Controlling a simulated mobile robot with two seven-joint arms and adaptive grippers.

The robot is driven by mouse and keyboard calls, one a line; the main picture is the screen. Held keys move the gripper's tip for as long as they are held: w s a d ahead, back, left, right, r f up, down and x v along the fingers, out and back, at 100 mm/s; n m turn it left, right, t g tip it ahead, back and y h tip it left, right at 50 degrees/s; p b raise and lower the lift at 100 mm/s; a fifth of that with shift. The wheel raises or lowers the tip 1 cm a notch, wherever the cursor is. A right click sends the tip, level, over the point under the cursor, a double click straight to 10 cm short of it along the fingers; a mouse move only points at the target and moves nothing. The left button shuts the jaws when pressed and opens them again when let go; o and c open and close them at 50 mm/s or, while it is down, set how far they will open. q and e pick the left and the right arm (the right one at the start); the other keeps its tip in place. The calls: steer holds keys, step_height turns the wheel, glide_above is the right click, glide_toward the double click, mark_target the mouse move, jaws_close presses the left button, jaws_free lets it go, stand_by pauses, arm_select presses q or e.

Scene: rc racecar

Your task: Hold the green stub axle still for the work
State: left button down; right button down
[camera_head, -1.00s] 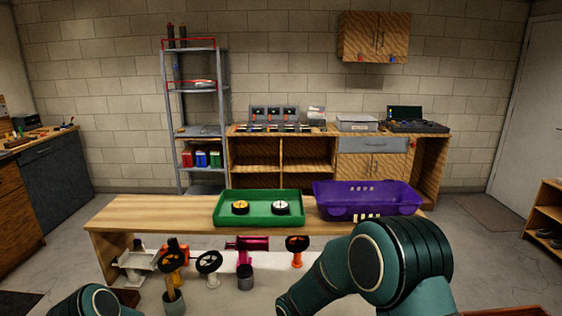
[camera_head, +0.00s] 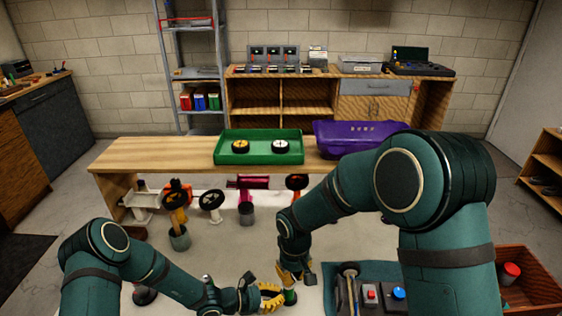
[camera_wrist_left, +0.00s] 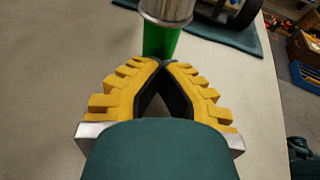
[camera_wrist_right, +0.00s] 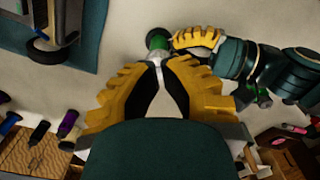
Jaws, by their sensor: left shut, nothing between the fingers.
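The green stub axle (camera_head: 290,297) stands on the pale worktop in the lower middle of the head view. In the left wrist view it is a green cylinder (camera_wrist_left: 160,42) with a metal collar, just beyond my fingertips. My left gripper (camera_head: 276,294) is shut and empty beside the axle, with its tips close to it. My right gripper (camera_head: 294,274) is above the axle, pointing down. In the right wrist view its fingertips (camera_wrist_right: 159,62) are close together; whether they are fully shut is unclear. The axle's round end (camera_wrist_right: 157,40) shows just past them.
A teal mat (camera_head: 335,272) with a wheel and red and blue buttons lies right of the axle. A brown tray (camera_head: 532,290) is at far right. A green tray (camera_head: 230,158) with two wheels and a purple basket (camera_head: 340,142) stand on the wooden shelf behind.

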steer(key=c, duration=1.7)
jaws_free()
steer(key=shift+w+d+r, duration=0.25)
steer(key=shift+d, duration=0.2)
steer(key=shift+w+d+r, duration=0.2)
steer(key=shift+w+d, duration=0.05)
steer(key=shift+d, duration=0.15)
jaws_close()
step_height(320, 180, down, 7)
steer(key=shift+s, duration=0.15)
steer(key=shift+d, duration=0.1)
steer(key=shift+f, duration=0.1)
